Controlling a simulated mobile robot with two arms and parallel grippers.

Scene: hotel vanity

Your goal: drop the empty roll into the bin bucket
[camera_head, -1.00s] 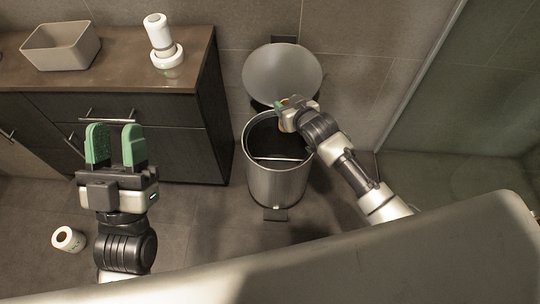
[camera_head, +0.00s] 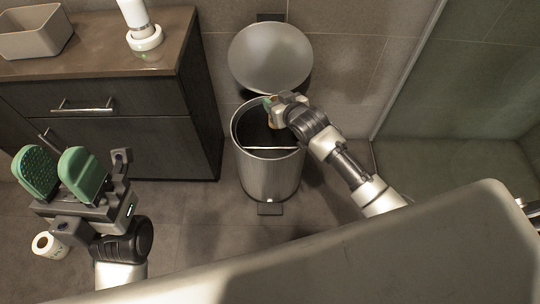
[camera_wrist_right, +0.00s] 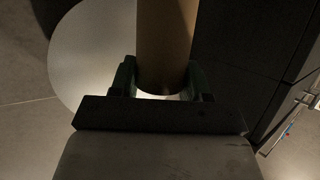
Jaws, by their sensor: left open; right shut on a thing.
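The empty roll (camera_wrist_right: 166,40) is a plain brown cardboard tube. In the right wrist view it stands between the two green fingers of my right gripper (camera_wrist_right: 161,76), which is shut on it. In the head view my right gripper (camera_head: 269,102) is over the back part of the mouth of the bin bucket (camera_head: 268,178), and the roll is mostly hidden there. The bin is a round metal pedal bin with its lid (camera_head: 270,58) raised. Its inside is dark. My left gripper (camera_head: 53,156) is open and empty at the left, in front of the cabinet.
A white paper roll (camera_head: 48,246) lies on the floor beside my left gripper. The dark cabinet (camera_head: 140,145) stands left of the bin. A beige box (camera_head: 35,38) and a white bottle-like item (camera_head: 146,38) are on its top. A glass panel is at the right.

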